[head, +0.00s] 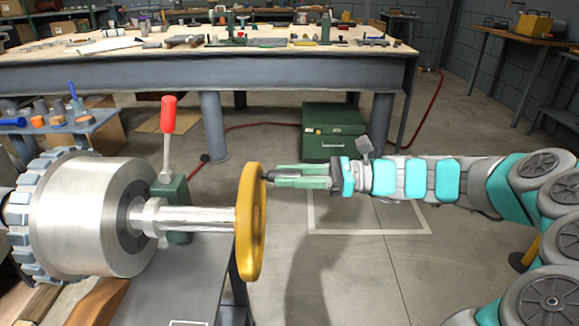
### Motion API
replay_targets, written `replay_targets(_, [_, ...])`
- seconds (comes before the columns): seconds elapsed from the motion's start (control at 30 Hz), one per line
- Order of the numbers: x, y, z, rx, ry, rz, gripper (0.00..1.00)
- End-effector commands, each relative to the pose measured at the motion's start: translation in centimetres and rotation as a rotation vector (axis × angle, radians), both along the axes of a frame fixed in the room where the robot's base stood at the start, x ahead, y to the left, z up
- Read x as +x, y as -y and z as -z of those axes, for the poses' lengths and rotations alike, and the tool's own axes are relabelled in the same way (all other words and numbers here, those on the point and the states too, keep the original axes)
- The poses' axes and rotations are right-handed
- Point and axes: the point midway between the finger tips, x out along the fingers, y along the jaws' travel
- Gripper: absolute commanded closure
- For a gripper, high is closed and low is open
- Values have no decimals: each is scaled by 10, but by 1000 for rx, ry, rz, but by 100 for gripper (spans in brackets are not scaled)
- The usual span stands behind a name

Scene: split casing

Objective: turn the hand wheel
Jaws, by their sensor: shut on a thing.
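The yellow hand wheel (251,240) stands upright, seen nearly edge-on, at the right end of a shiny metal shaft (200,218). The shaft runs left into a large silver cylinder (90,215) with a toothed rim. My gripper (268,176) reaches in from the right, level, with its fingertips at the upper right part of the wheel's rim. It is shut on the hand wheel. The exact contact of the fingertips on the rim is too small to make out.
A red-handled lever (168,115) rises from a green block (172,200) behind the shaft. A long workbench (300,70) with scattered tools spans the back, with a green cabinet (333,128) below its front edge. The floor (350,270) right of the wheel is clear.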

Motion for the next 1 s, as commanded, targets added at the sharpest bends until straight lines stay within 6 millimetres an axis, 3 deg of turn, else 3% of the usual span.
replay_targets(0.13, [-3, 0, -4, 7, 4, -6, 100])
replay_targets(0.17, [-3, 0, -4, 8, 4, -7, 64])
replay_targets(0.4, [-4, -1, -4, 8, 3, -10, 37])
replay_targets(0.73, [-3, 4, -3, 7, 3, -9, 37])
replay_targets(1.0, [-3, 45, -2, 5, 4, -4, 37])
